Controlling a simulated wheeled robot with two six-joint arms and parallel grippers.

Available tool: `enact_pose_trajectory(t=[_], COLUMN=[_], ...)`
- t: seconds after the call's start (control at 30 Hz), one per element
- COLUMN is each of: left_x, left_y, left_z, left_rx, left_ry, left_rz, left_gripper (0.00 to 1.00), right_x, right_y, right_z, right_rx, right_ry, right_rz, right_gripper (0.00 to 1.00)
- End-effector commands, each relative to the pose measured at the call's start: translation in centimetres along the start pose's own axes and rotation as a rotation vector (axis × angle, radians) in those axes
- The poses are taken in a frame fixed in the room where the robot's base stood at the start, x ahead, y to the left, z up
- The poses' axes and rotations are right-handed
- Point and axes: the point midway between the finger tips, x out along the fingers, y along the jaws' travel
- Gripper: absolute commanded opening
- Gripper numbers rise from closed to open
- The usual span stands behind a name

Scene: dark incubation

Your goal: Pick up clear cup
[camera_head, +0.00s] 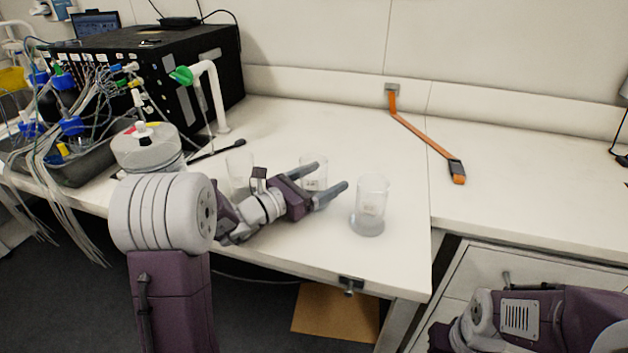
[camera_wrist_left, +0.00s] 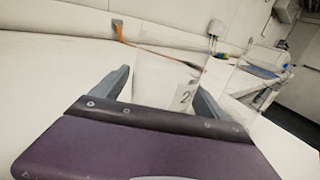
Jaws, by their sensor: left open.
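A clear cup (camera_head: 370,205) stands upright on the white bench near its front edge. My left gripper (camera_head: 331,176) is open and empty just left of this cup, its fingers pointing right toward it. A second clear cup (camera_head: 313,168) stands behind my left fingers and is partly hidden by them. A third clear cup (camera_head: 239,168) stands farther left, behind my left wrist. In the left wrist view, a clear cup (camera_wrist_left: 160,82) with a label reading 2 shows between the open fingers, its lower part hidden by the gripper body. My right gripper is out of view.
A black box (camera_head: 150,80) with tubes and bottles stands at the back left, beside a round lidded vessel (camera_head: 147,152). An orange strap (camera_head: 420,135) with a dark end lies at the back right. The bench right of the cup is clear.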

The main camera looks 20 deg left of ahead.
Motion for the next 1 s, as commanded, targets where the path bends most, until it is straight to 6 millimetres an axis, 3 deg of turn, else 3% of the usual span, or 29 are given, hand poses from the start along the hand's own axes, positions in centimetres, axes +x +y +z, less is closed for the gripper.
enact_pose_trajectory(t=[0.17,0.4,0.67,1.0], left_x=[0.0,0.0,0.0,0.0], left_y=[0.0,0.0,0.0,0.0], left_z=[0.0,0.0,0.8,8.6], left_rx=[0.0,0.0,0.002,0.005], left_ry=[0.0,0.0,-0.001,-0.003], left_rz=[0.001,0.001,0.0,-0.001], left_gripper=[0.81,0.15,0.15,0.15], right_x=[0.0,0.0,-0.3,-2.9], right_y=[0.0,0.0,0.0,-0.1], right_z=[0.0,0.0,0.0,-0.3], right_rx=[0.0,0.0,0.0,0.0], right_ry=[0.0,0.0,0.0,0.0], right_rz=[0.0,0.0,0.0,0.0], right_gripper=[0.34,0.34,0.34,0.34])
